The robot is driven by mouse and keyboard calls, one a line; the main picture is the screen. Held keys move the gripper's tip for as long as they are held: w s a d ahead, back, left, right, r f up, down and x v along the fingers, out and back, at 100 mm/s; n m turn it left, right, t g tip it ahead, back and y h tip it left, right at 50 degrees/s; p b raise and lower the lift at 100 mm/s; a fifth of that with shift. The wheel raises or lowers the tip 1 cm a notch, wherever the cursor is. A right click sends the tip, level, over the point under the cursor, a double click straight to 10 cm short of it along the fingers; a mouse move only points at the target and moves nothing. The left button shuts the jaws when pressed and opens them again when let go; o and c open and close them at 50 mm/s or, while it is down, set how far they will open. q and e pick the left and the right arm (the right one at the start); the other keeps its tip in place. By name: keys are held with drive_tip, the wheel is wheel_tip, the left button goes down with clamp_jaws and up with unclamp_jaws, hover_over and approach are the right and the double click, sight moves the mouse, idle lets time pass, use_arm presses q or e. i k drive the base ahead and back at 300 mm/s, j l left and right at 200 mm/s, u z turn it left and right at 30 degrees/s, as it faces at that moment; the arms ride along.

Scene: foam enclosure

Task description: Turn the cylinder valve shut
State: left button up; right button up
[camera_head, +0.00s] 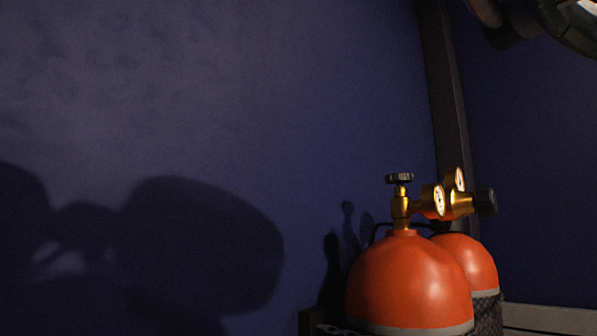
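Two orange-red cylinders stand upright at the lower right of the head view. The front cylinder (407,281) partly hides the rear cylinder (476,258). A brass valve (400,210) rises from the front cylinder's top, with a small dark handwheel (399,178) on it. A brass regulator with round gauges (438,201) extends to the right of the valve, ending in a black knob (486,202). Neither gripper is visible, and nothing touches the handwheel.
Dark blue walls (250,90) stand behind, with a dark vertical post (446,95) behind the cylinders. A chain (340,330) and a grey rail (550,318) show low down. A dark blurred part enters at the top right. Space left of the cylinders looks clear, with shadows on the wall.

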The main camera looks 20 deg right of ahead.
sight(399, 178)
drive_tip(key=i+l, duration=0.1)
drive_tip(key=l, duration=0.85)
drive_tip(key=i+l+u, duration=0.1)
drive_tip(key=l, duration=0.85)
